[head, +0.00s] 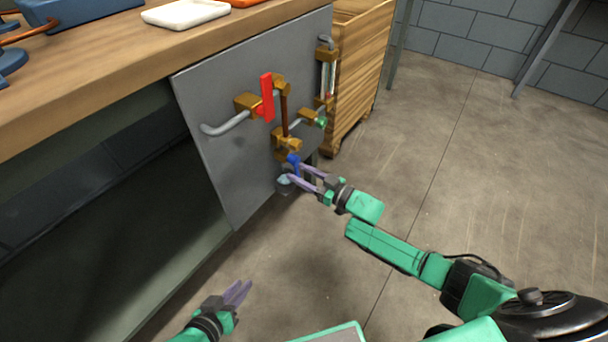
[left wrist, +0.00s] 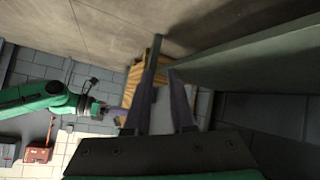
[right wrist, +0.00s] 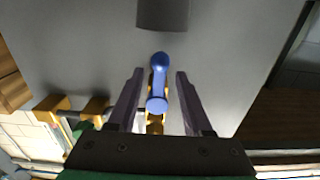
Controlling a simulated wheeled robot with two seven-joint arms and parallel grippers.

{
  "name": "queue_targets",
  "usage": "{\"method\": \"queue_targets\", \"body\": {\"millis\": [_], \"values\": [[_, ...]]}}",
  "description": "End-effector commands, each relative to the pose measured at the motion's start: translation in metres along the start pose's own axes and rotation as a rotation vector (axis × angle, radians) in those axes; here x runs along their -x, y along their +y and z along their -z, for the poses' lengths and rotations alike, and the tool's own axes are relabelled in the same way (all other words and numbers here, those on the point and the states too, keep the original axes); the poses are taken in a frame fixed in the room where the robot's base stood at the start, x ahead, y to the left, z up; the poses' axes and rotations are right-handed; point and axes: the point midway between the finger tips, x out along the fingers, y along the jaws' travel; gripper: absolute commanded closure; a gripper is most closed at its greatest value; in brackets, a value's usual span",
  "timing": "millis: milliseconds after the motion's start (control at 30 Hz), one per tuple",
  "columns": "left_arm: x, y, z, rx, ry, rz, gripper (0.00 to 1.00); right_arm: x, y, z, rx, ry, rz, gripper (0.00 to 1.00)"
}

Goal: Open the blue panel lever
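The blue lever (head: 294,164) is on the lower part of the grey panel (head: 215,172), below the brass pipe fittings. In the right wrist view the blue lever (right wrist: 158,85) stands between the two fingers of my right gripper (right wrist: 156,90), with a gap on each side. My right gripper (head: 302,178) is open around the lever in the head view. My left gripper (head: 238,292) is away from the panel at the lower left, empty, over the floor. In the left wrist view its fingers (left wrist: 168,88) are apart.
A red lever (head: 267,97) and brass pipework (head: 284,110) sit higher on the panel. A wooden crate (head: 358,65) stands behind the panel's right edge. The wooden worktop (head: 100,65) is above left. The floor (head: 460,180) to the right is clear.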

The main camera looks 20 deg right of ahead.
Motion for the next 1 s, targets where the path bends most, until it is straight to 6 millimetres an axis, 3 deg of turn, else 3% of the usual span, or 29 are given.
{"method": "queue_targets", "body": {"millis": [133,267,600,767,1000], "values": [[0.005,-0.005,0.003,-0.005,-0.04,0.017,0.78,0.01,0.0,0.001,-0.001,-0.002,-0.001,0.5],[0.019,-0.014,0.009,-0.017,-0.135,0.051,0.78,0.035,0.0,0.003,-0.001,-0.005,-0.001,0.5],[0.077,-0.046,0.014,-0.018,-0.442,0.175,0.78,0.128,0.0,0.001,-0.002,-0.005,-0.001,0.5],[0.089,-0.051,0.013,-0.012,-0.496,0.197,0.78,0.145,0.0,0.0,0.0,-0.001,0.0,0.5],[0.09,-0.052,0.012,-0.012,-0.502,0.198,0.78,0.146,0.0,-0.001,0.0,0.0,0.0,0.5]]}}
